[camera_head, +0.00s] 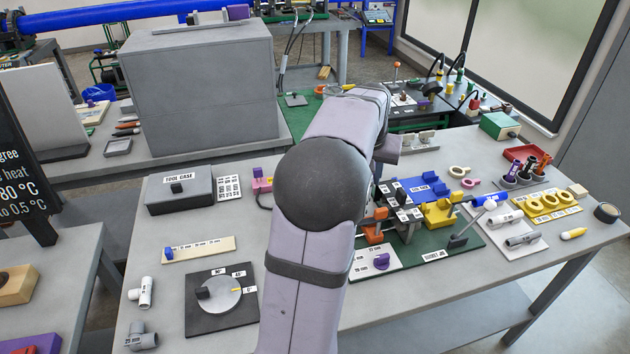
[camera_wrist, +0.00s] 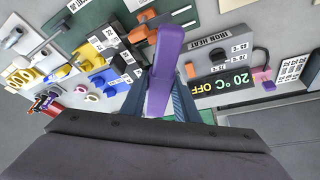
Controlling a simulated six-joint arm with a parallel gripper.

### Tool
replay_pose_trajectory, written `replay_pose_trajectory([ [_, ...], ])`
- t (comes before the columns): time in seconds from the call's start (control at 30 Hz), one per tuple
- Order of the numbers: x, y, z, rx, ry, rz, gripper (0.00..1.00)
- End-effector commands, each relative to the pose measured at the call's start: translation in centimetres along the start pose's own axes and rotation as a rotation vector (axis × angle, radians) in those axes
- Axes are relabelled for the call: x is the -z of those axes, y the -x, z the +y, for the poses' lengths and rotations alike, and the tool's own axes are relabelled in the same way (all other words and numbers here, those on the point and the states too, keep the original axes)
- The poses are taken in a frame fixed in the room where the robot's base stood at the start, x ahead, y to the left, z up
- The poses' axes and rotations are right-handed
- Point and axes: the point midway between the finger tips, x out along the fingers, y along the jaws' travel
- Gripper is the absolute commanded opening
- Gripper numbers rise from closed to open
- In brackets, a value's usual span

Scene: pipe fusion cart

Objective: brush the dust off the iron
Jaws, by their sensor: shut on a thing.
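My gripper (camera_wrist: 165,78) is shut on a long purple handle (camera_wrist: 166,58) in the wrist view. The handle points away from the camera, between the two blue-grey fingers. I cannot tell what tool it belongs to, as its working end does not show clearly. No dust can be made out.
My arm hides the table's middle. Bare tabletop shows at the front right.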

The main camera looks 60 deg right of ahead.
Motion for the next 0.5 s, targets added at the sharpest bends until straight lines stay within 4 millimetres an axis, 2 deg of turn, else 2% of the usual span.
replay_pose_trajectory([
  [0.03, 0.2, -0.1, 2.2, -0.016, -0.038, 0.001, 0.07],
  [0.2, 0.4, 0.6, 7.5, -0.053, -0.129, 0.001, 0.07],
  [0.33, 0.3, 1.0, 10.0, -0.072, -0.173, 0.0, 0.07],
  [0.5, 0.2, 1.3, 11.5, -0.082, -0.199, 0.001, 0.07],
])
